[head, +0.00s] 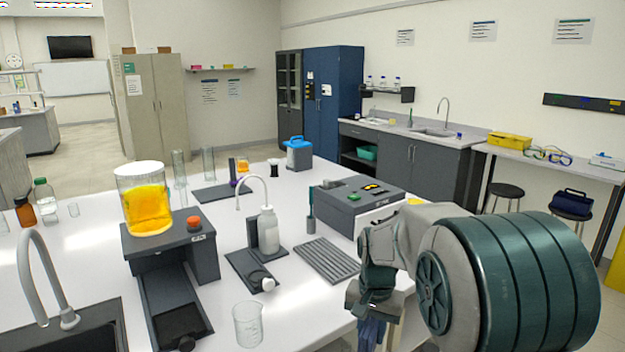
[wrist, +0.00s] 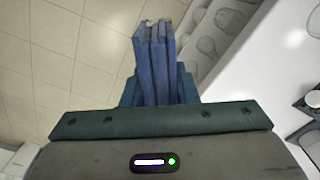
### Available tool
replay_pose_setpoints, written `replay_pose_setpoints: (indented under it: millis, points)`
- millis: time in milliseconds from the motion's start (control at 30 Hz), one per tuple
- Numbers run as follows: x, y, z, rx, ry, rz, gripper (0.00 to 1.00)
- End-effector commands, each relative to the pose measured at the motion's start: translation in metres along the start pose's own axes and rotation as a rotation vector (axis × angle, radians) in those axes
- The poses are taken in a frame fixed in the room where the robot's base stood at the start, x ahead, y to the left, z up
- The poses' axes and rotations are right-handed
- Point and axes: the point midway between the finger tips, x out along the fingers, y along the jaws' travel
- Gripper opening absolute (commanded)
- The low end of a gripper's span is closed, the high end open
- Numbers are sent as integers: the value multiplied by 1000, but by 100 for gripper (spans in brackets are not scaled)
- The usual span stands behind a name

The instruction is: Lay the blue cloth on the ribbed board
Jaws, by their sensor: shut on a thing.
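The blue cloth (head: 370,334) hangs in folds below my gripper (head: 373,298) in the head view. In the wrist view the cloth (wrist: 153,62) is pinched between the fingers of my gripper (wrist: 158,88), with floor behind it at the left. The grey ribbed board (head: 326,261) lies flat and bare on the white bench, left of my gripper and farther back. The cloth is apart from the board, near the bench's right edge. The cloth's lower end is cut off by the head picture's edge.
The white bench (head: 290,302) has a glass beaker (head: 248,324) at the front. A white bottle on a dark stand (head: 268,230) is left of the board, and a grey instrument (head: 355,203) is behind it. A green-handled tool (head: 311,212) stands near the board's back edge.

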Motion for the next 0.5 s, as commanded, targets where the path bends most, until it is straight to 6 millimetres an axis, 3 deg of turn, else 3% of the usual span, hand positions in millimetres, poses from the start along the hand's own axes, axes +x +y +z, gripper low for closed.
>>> replay_pose_setpoints:
  millis: [267, 500]
  points:
    - [56, 1, -9, -126, -2, 6, 1]
    - [121, 10, -14, -271, -6, 7, 1]
